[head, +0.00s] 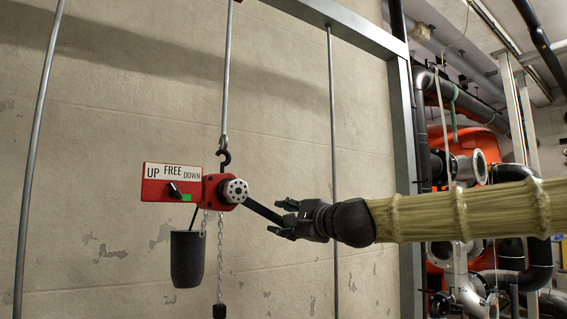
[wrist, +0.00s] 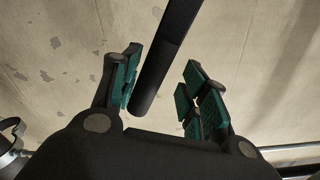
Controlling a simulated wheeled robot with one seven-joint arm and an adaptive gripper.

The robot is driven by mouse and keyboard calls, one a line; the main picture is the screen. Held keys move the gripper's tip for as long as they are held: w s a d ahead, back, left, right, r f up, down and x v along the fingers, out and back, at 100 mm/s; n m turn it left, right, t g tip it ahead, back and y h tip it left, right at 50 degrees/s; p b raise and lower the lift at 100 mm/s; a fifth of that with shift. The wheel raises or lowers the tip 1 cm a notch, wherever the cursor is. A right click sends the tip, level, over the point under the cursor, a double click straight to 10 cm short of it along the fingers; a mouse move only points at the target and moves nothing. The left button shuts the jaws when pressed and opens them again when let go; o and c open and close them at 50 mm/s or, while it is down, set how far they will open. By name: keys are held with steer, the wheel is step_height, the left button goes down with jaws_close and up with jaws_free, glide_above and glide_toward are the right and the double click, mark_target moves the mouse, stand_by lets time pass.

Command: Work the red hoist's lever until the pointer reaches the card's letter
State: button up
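The red hoist (head: 211,191) hangs from a dark hook on a grey rod in the head view. Its dark lever (head: 263,210) slants down to the right from the hub. A plate (head: 172,171) left of the hoist reads UP, FREE and DOWN, with a black knob and a green patch below the words. My gripper (head: 283,226) is at the lever's outer end. In the wrist view the lever (wrist: 160,65) reaches between the finger pads (wrist: 160,98), with gaps visible on both sides, so my gripper is open around its end.
A dark chain container (head: 187,260) hangs below the plate, with a chain (head: 220,257) beside it. A grey frame post (head: 404,170) and a thin rod (head: 333,130) stand right of the hoist. Pipes (head: 465,165) fill the far right. A plain wall is behind.

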steer(key=shift+w+d+r+n+p, duration=0.2)
steer(key=shift+r+n+p, duration=0.15)
steer(key=shift+r+p, duration=0.4)
steer(key=shift+w+d+r+n+p, duration=0.15)
steer(key=shift+r+n+p, duration=0.25)
steer(key=shift+r, duration=0.6)
step_height(320, 180, up, 3)
steer(key=shift+d+n+p, duration=0.1)
steer(key=shift+n+p, duration=0.25)
steer(key=shift+p, duration=0.85)
steer(key=shift+r+n+p, duration=0.3)
steer(key=shift+r, duration=0.2)
steer(key=r+p, duration=0.1)
steer(key=r+n, duration=0.1)
steer(key=r+p, duration=0.1)
steer(key=shift+s+a+r+n+p, duration=0.3)
steer(key=shift+a+r+p, duration=0.05)
steer(key=shift+a+r, duration=0.05)
